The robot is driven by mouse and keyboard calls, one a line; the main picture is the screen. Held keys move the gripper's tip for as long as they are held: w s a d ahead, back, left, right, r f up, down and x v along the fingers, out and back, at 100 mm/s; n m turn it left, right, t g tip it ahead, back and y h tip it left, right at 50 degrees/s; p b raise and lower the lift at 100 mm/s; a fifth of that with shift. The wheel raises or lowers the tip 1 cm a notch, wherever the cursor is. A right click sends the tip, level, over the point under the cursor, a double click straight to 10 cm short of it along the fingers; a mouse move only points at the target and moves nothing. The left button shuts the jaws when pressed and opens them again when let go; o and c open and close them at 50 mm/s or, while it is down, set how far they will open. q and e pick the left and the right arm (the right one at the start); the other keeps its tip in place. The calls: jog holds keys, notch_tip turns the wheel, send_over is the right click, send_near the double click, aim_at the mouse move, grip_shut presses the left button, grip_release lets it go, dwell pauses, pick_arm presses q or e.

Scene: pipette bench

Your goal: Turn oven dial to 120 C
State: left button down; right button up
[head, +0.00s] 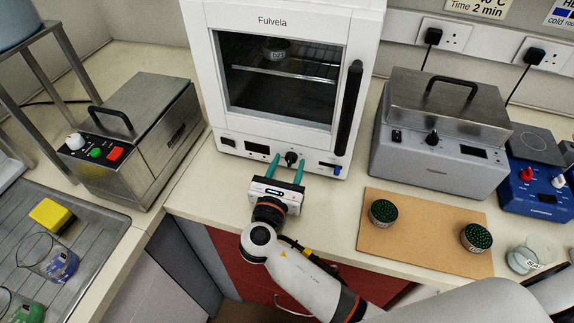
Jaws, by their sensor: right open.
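The white Fulvela oven (214,60) stands at the back centre of the bench with its glass door shut. Its black dial (291,158) sits on the lower front panel, between a small dark display (257,148) and other controls. My right gripper (287,168) is in front of the panel, with its two teal fingers pointing at the oven. The fingers are apart, one on each side of the dial as seen here. I cannot tell whether they touch it. The dial's markings are too small to read. My left gripper is not in view.
A metal bath with a black handle (140,135) stands left of the oven, and a grey one (440,130) stands right. A brown board (415,240) bears two green-topped round containers. A blue hotplate (540,185) and glassware are at far right.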

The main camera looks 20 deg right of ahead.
jog(key=c, duration=1)
jog(key=m, duration=0.2)
jog(key=shift+m, duration=0.4)
jog(key=shift+s+f+m+b, duration=0.1)
jog(key=shift+m+b, duration=0.85)
jog(key=shift+m, duration=1.05)
jog(key=o, duration=1)
